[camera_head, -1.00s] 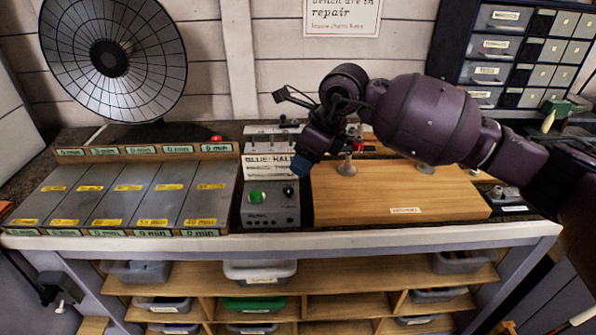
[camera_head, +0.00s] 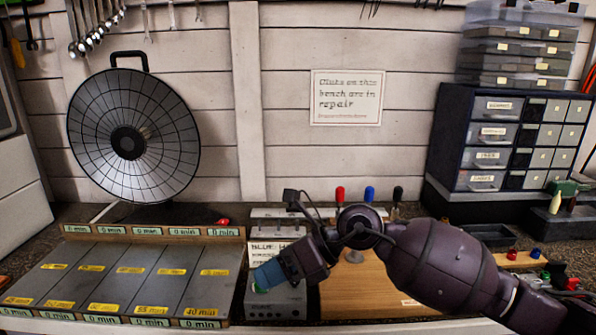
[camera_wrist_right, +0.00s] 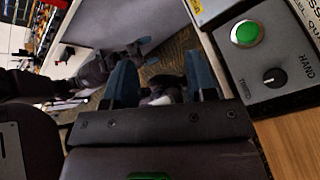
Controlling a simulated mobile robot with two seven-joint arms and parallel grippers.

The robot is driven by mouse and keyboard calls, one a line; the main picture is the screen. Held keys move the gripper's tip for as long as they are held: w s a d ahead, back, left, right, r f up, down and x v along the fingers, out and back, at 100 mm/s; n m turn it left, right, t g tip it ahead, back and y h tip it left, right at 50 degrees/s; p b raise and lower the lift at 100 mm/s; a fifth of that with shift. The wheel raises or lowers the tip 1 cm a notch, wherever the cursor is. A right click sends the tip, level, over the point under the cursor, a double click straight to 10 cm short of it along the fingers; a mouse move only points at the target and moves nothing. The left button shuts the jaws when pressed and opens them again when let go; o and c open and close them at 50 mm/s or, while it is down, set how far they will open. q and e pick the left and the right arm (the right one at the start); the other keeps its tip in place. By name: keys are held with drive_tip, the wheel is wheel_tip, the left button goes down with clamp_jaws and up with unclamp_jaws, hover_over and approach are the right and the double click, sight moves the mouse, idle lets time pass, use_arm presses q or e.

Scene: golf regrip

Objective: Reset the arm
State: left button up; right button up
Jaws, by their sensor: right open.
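My right arm comes in from the right in the head view. Its gripper (camera_head: 270,275) has blue fingertips and hangs over the front of the grey control box (camera_head: 277,303), hiding part of it. In the right wrist view the two blue fingers (camera_wrist_right: 161,82) stand apart with nothing held between them. The control box, with its green button (camera_wrist_right: 246,33) and black knob, lies to the right of the fingers there. A dark arm that looks like my left one shows at the left of that view, with a small blurred gripper (camera_wrist_right: 143,48).
The wooden board (camera_head: 355,285) is partly hidden behind my right arm. Grey timed slots (camera_head: 130,280) fill the bench's left side. A round gridded dish (camera_head: 130,140) stands behind them. Red, blue and black-handled tools (camera_head: 369,195) stand behind the arm. A drawer cabinet (camera_head: 500,135) is at back right.

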drive_tip(key=s+d+r+m+t+y, duration=0.1)
drive_tip(key=d+r+m+t+y, duration=0.2)
drive_tip(key=m+t, duration=0.4)
drive_tip(key=s+d+r+m+t+y, duration=0.1)
drive_tip(key=d+r+m+t+y, duration=0.1)
drive_tip(key=m+t+y, duration=0.5)
drive_tip(key=d+f+m+t+h, duration=0.3)
drive_tip(key=d+f+m+h, duration=0.3)
drive_tip(key=m+h, duration=0.5)
drive_tip(key=d+f+m+t+h, duration=0.3)
drive_tip(key=d+m+h, duration=0.55)
drive_tip(key=m, duration=0.35)
drive_tip(key=s+d+f+m+g+h, duration=0.5)
drive_tip(key=s+d+f+m+g, duration=0.4)
drive_tip(key=f, duration=0.4)
drive_tip(key=s+d+f+m+g+y, duration=0.1)
drive_tip(key=s+f+g, duration=0.25)
drive_tip(key=s, duration=0.55)
drive_tip(key=s+d+f+m+g+y, duration=0.1)
drive_tip(key=s+d+f+g, duration=0.2)
drive_tip(key=s, duration=0.6)
drive_tip(key=w+a+f+t, duration=0.1)
drive_tip(key=w+f+t, duration=0.6)
drive_tip(key=f, duration=0.3)
drive_tip(key=shift+w+a+f+n, duration=0.2)
drive_tip(key=shift+w+f+n, duration=0.1)
drive_tip(key=shift+n, duration=0.1)
